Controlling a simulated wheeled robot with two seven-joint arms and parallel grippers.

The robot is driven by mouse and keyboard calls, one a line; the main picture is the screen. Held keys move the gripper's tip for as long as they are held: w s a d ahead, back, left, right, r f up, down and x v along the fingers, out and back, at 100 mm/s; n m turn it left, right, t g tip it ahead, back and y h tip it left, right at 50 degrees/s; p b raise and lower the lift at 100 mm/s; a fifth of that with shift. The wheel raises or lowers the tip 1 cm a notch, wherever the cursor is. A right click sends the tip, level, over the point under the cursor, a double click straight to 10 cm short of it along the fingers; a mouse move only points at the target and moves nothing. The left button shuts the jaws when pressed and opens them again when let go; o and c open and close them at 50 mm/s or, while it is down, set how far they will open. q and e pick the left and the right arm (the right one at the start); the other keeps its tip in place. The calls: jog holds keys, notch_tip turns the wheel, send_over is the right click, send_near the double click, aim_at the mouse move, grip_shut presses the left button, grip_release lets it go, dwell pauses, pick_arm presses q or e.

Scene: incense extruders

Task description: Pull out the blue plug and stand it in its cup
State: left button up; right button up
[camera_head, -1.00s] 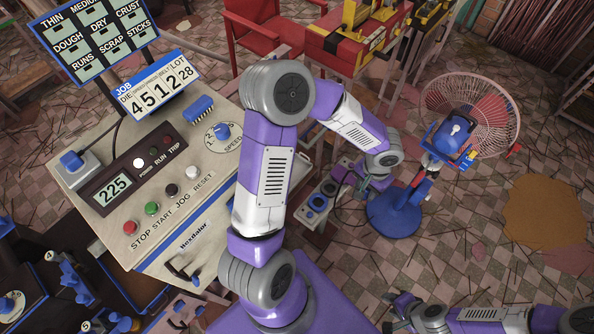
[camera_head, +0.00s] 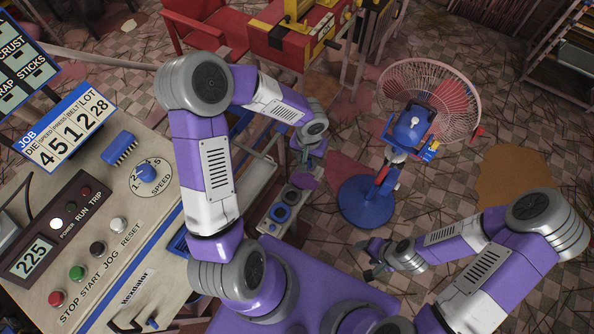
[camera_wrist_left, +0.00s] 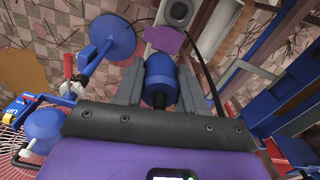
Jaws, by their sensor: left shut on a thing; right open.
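My left gripper (camera_head: 305,160) is at the end of the arm that bends over from the left, above the stand between the control desk and the fan. In the left wrist view it is shut on the blue plug (camera_wrist_left: 160,72), a blue cylinder with a dark end, between its two grey fingers. The plug cannot be made out in the head view. My right gripper (camera_head: 368,258) is open and empty over the floor at lower middle.
A blue fan (camera_head: 368,202) with a wire cage stands right of the stand. The control desk (camera_head: 120,225) fills the left. A red and yellow machine (camera_head: 300,38) and red chair (camera_head: 205,40) are behind. A purple flat piece (camera_wrist_left: 165,40) lies beyond the plug. Floor at right is open.

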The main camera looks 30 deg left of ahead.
pick_arm(q)
jog(key=shift+s+a+f+n+b, duration=0.65)
jog(key=shift+f+b, duration=0.25)
jog(key=shift+f, duration=2.55)
jog(key=shift+s+a+f+n+b, duration=0.55)
jog(key=shift+a+f+n+b, duration=0.3)
jog(key=shift+f, duration=2.55)
jog(key=shift+s+a+f+n+b, duration=0.55)
jog(key=shift+f+b, duration=0.4)
jog(key=shift+f, duration=2.5)
jog(key=shift+s+b, duration=0.1)
jog(key=shift+b, duration=0.4)
jog(key=shift+b, duration=0.35)
jog(key=shift+f+b, duration=1.45)
jog(key=shift+b, duration=0.5)
jog(key=o, duration=1.1)
